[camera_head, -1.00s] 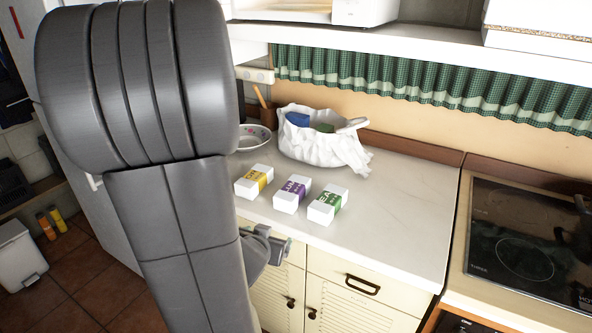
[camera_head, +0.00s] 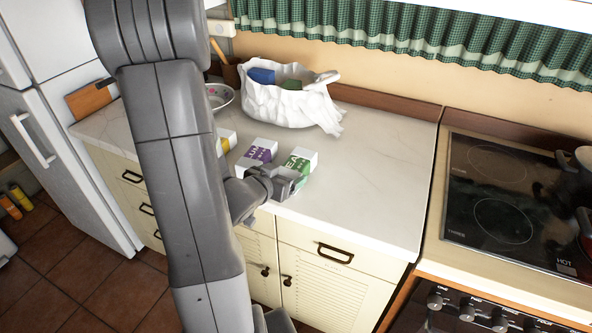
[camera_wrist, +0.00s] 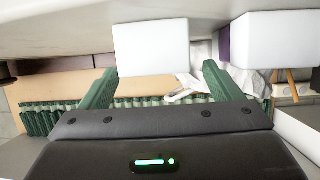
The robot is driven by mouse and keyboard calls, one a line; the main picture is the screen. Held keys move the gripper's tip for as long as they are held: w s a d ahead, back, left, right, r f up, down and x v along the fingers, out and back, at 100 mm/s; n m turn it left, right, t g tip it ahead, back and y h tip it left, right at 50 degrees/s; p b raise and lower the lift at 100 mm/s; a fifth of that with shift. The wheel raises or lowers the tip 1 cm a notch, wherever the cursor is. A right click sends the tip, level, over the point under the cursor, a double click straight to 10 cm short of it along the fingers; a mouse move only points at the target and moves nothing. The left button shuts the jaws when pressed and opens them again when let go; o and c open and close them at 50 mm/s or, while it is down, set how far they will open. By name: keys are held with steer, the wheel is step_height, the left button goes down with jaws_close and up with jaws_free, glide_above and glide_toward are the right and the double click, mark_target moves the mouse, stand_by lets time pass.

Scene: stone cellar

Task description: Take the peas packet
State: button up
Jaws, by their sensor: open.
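The peas packet (camera_head: 302,161) is a small white box with a green band, and part of its lettering shows. It lies on the counter near the front edge, the rightmost of the row. My gripper (camera_head: 290,179) is open at its near side and hides part of it. In the wrist view, the white end of the peas packet (camera_wrist: 153,47) appears ahead, between the two fingers of my gripper (camera_wrist: 158,70). I cannot tell whether they touch it.
A purple-banded packet (camera_head: 256,155) lies close to the left, and a yellow-banded one (camera_head: 225,142) is half hidden by my arm. A white bag (camera_head: 290,102) with packets inside and a bowl (camera_head: 219,97) stand behind. The counter (camera_head: 375,170) to the right is clear, up to the cooktop (camera_head: 500,195).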

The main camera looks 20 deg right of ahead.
mark_target(291, 169)
steer(key=shift+w+d+f, duration=0.1)
steer(key=shift+w+d, duration=0.2)
steer(key=shift+d, duration=0.25)
steer(key=shift+p+x, duration=0.3)
steer(key=shift+x, duration=1.85)
steer(key=shift+s, duration=0.1)
steer(key=c, duration=1.3)
